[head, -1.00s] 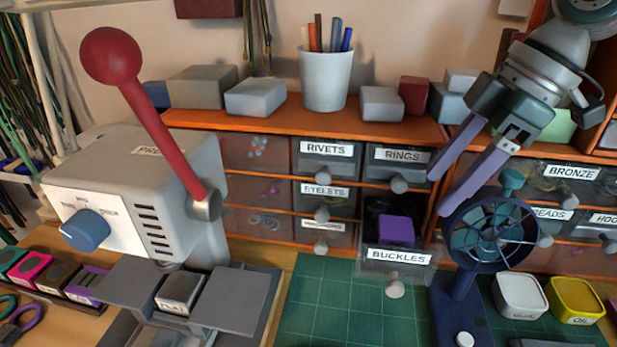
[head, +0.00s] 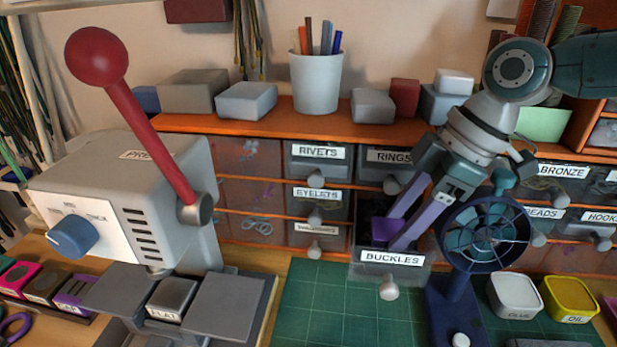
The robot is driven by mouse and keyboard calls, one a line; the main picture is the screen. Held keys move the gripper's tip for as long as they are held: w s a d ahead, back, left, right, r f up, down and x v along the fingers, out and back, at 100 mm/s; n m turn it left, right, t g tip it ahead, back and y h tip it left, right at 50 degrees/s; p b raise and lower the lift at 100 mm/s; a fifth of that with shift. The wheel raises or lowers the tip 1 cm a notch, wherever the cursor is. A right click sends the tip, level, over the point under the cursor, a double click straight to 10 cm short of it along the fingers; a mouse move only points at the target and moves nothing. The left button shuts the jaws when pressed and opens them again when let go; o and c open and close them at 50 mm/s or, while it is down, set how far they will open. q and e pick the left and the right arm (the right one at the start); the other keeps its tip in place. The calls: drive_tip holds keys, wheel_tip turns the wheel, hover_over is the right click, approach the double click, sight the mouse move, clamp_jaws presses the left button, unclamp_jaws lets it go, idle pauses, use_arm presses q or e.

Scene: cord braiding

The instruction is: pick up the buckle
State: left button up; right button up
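The drawer labelled BUCKLES (head: 391,258) is pulled out, with a purple block (head: 382,230) inside it. I cannot make out a separate buckle, or tell whether the purple block is one. My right gripper (head: 391,234) reaches down from the upper right with its tips at the drawer, beside and partly in front of the purple block. Its two light purple fingers are apart, with a gap between them. I cannot tell whether they touch the block. My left gripper is not in view.
A dark blue fan (head: 485,236) stands close to the right of my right gripper. A grey press (head: 110,195) with a red lever stands at the left. The green cutting mat (head: 330,305) below the drawer is mostly clear. White and yellow tubs (head: 571,299) sit at the right.

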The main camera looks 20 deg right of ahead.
drive_tip(key=c, duration=0.8)
drive_tip(key=shift+o, duration=0.2)
drive_tip(key=shift+r, duration=0.1)
drive_tip(key=shift+s+a+r, duration=0.15)
drive_tip(key=shift+r, duration=0.4)
wheel_tip(320, 180, up, 6)
drive_tip(key=shift+s+r+p, duration=0.1)
drive_tip(key=shift+s+p, duration=0.05)
drive_tip(key=shift+p, duration=0.4)
drive_tip(key=s+a, duration=0.5)
drive_tip(key=s, duration=0.3)
drive_tip(key=s+a, duration=0.5)
drive_tip(key=s, duration=0.3)
drive_tip(key=shift+s+f, duration=0.25)
